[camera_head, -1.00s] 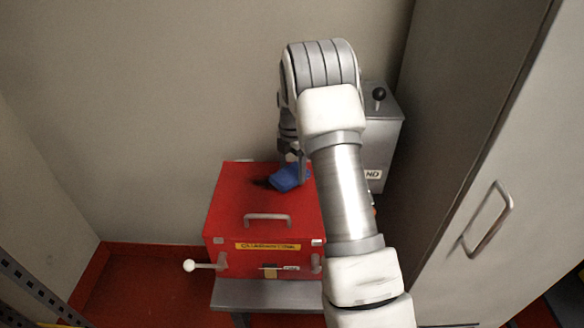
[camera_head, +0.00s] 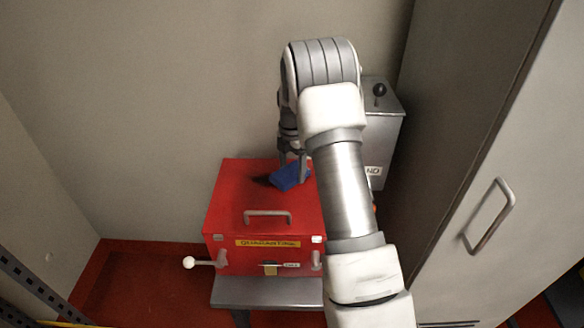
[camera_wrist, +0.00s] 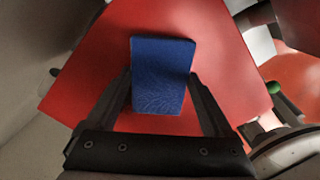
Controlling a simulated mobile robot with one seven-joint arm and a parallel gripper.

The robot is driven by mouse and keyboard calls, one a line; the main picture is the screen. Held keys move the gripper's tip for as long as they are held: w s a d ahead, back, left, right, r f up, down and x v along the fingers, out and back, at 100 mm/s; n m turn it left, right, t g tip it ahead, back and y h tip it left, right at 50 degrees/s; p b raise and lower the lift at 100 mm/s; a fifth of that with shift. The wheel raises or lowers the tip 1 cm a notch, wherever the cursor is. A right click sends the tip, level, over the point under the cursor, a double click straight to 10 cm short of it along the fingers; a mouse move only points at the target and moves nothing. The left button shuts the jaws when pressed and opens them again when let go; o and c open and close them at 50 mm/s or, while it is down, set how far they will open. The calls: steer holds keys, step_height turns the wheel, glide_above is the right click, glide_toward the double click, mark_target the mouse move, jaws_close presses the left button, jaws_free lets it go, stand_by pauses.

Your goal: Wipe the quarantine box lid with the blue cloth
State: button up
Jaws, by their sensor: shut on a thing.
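The red quarantine box (camera_head: 232,205) stands on a grey bench, its lid shut, with a grey handle (camera_head: 268,215) and a yellow label on the front. The blue cloth (camera_head: 287,179), a folded pad, is at the back right of the lid. My gripper (camera_head: 292,170) points down over the back of the lid; my arm hides part of the box's right side. In the wrist view my gripper (camera_wrist: 160,92) is shut on the blue cloth (camera_wrist: 162,70), with a finger at each side and the red lid (camera_wrist: 95,60) behind it. I cannot tell whether the cloth presses on the lid.
A grey bin (camera_head: 385,130) with a black knob stands right of the box, partly behind my arm. A tall grey cabinet (camera_head: 470,150) fills the right side. A white-knobbed lever (camera_head: 190,262) sticks out at the box's front left. The wall is close behind.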

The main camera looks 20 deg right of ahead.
mark_target(280, 171)
steer(key=shift+f+b, duration=0.3)
steer(key=shift+f, duration=0.3)
steer(key=shift+w+a+r+p, duration=0.15)
steer(key=shift+w+a, duration=0.2)
steer(key=shift+a, duration=0.45)
steer(key=shift+w+a+f+p, duration=0.15)
steer(key=shift+w+a, duration=0.15)
steer(key=shift+a, duration=0.5)
steer(key=shift+w+a, duration=0.35)
steer(key=shift+a, duration=0.5)
steer(key=shift+w+a, duration=0.35)
steer(key=shift+a, duration=0.5)
steer(key=shift+w+a+p, duration=0.15)
steer(key=shift+w+a, duration=0.1)
steer(key=shift+a, duration=0.35)
steer(key=shift+w+a+p, duration=0.15)
steer(key=shift+w+a, duration=0.1)
steer(key=shift+a, duration=0.35)
steer(key=shift+w+a+p, duration=0.15)
steer(key=shift+w+a, duration=0.1)
steer(key=shift+a, duration=0.35)
steer(key=shift+w+a+f, duration=0.1)
steer(key=shift+w+a, duration=0.2)
steer(key=shift+a, duration=0.45)
steer(key=shift+w+a, duration=0.3)
steer(key=shift+a, duration=0.4)
steer(key=shift+d, duration=0.1)
